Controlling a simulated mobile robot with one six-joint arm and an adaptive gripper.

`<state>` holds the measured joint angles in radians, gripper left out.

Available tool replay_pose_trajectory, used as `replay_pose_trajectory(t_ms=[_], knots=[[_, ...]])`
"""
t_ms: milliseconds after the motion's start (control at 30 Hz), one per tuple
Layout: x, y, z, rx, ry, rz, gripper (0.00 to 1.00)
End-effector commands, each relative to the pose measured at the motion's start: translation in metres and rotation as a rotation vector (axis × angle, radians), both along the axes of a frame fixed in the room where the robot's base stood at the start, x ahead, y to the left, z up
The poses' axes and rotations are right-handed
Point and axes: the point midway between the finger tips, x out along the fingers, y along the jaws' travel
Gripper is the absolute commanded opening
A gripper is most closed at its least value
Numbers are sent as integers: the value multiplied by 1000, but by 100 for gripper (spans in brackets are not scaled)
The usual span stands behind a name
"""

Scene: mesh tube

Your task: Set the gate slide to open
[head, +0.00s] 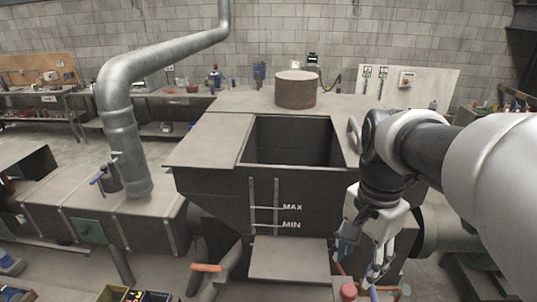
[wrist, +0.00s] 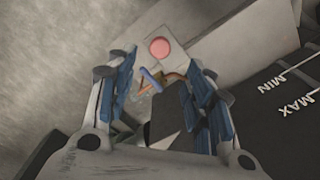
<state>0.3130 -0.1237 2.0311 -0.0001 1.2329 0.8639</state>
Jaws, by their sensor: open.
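My gripper (head: 362,262) hangs open at the lower right of the hopper in the head view. In the wrist view its blue-padded fingers (wrist: 160,90) are spread apart with nothing gripped. A red round knob (head: 348,291) shows just below the gripper; in the wrist view it is on a pale plate (wrist: 183,38) beyond the fingertips. A small blue piece (wrist: 151,79) and an orange piece sit between the fingers in that view. I cannot tell for sure which part is the gate slide, nor its setting; my gripper partly hides this area in the head view.
The dark hopper (head: 210,140) with MAX and MIN marks stands at centre, a sloped plate (head: 290,258) below it. An orange-handled lever (head: 205,267) is at its lower left. A grey duct pipe (head: 125,130) rises at left. A drum (head: 295,90) stands behind.

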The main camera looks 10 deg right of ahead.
Motion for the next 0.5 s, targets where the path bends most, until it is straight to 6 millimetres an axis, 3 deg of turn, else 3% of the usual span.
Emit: replay_pose_trajectory(t_ms=[200,500], knots=[[0,0,27,-1,-1,0,48],[0,0,32,1,1,0,48]])
